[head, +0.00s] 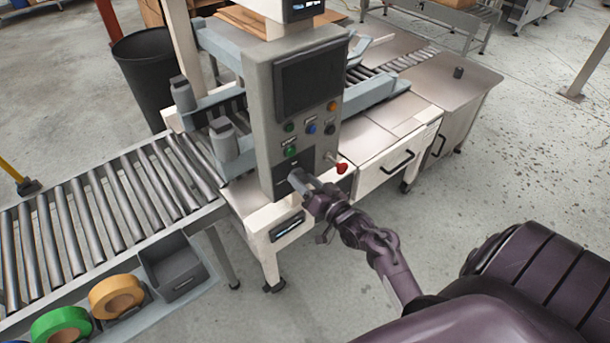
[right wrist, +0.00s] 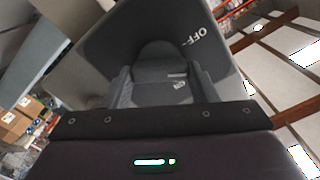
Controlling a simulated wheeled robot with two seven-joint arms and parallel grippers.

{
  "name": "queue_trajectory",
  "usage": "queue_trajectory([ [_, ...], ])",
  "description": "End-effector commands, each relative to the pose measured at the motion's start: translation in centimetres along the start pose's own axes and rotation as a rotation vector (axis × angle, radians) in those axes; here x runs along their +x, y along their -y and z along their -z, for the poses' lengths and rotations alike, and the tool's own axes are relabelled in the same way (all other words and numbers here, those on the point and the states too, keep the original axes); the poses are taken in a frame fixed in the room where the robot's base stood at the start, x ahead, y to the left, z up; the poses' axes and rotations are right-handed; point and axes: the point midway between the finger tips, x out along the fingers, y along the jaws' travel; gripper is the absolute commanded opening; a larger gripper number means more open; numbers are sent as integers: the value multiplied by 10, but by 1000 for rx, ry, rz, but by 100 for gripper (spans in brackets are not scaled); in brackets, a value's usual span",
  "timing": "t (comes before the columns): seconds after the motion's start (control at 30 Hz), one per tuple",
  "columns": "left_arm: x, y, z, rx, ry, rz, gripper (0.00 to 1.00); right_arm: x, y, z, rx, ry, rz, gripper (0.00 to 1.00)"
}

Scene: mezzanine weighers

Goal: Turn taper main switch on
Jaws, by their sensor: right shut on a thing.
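The taper (head: 262,120) has a grey control column with a dark screen and several coloured buttons. Its main switch sits low on the column front, behind my right gripper (head: 300,180), and is mostly hidden in the head view. In the right wrist view the switch is a dark rounded knob (right wrist: 155,62) on a dark plate (right wrist: 120,35) marked "OFF". The right gripper's fingers (right wrist: 160,92) are on both sides of the knob and shut on it. The knob's exact angle is hard to tell. My left gripper is out of view.
A red knob (head: 342,168) sticks out just right of my right gripper. A roller conveyor (head: 90,222) runs left, with tape rolls (head: 117,296) and a grey bin (head: 173,266) in front. A steel table (head: 458,85) stands behind right. Floor at right is clear.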

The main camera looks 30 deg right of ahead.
Motion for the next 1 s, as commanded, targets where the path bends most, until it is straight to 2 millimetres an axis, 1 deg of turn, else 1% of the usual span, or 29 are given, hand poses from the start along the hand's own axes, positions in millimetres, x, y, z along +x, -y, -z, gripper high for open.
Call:
queue_trajectory([
  [0.03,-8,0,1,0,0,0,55,0,2,3,46,2,-2,30],
  [0.5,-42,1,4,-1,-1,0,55,0,0,2,494,1,-1,30],
  [0.8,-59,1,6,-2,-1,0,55,0,-2,0,759,1,0,30],
  [1.0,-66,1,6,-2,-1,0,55,0,-2,-1,896,1,-1,30],
])
